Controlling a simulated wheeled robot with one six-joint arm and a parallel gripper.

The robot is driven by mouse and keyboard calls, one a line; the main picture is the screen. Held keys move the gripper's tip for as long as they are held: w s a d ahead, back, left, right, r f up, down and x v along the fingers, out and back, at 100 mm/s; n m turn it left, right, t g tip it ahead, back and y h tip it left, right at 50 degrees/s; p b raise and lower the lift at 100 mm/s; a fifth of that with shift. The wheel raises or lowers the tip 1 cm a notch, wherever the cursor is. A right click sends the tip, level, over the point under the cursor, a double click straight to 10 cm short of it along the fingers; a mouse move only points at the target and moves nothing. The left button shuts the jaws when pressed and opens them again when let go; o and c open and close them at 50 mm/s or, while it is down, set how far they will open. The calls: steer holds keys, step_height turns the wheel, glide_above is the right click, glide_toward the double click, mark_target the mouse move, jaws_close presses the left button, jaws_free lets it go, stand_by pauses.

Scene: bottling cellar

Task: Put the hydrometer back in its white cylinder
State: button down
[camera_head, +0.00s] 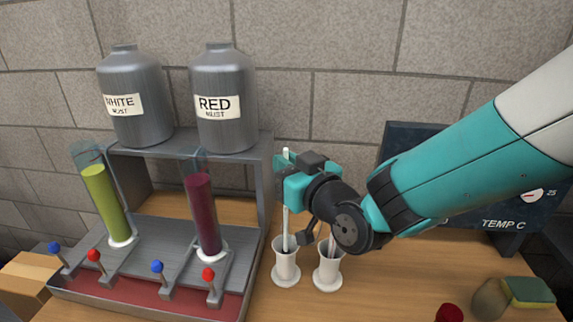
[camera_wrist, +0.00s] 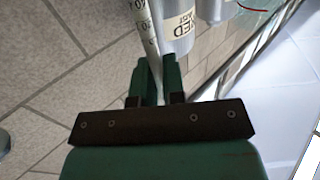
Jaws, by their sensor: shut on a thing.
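My gripper (camera_head: 287,177) is shut on the hydrometer (camera_head: 286,222), a thin pale rod held upright. Its top sticks up above the jaws and its lower part hangs below them. The hydrometer's darker lower end shows at the mouth of the left white cylinder (camera_head: 286,272); I cannot tell how deep it reaches inside. A second white cylinder (camera_head: 328,275) stands just to the right, with a thin rod in it partly hidden by my wrist. In the wrist view, the hydrometer (camera_wrist: 145,30), with scale numbers, passes between the two green fingers (camera_wrist: 159,80).
A metal stand (camera_head: 262,190) to the left bears the white must tank (camera_head: 135,105) and red must tank (camera_head: 224,100), with green and dark red tubes below. A dark temperature panel (camera_head: 405,140) stands behind my arm. A sponge (camera_head: 528,291) lies at the right front.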

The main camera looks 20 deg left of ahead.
step_height(320, 180, down, 3)
steer(key=b, duration=0.2)
steer(key=shift+r+b, duration=0.1)
steer(key=shift+b, duration=0.3)
steer(key=c, duration=1.1)
jaws_free()
steer(key=shift+d, duration=0.1)
steer(key=b+v, duration=0.9)
steer(key=v, duration=0.8)
steer(key=shift+d, duration=0.15)
steer(key=shift+r, duration=0.1)
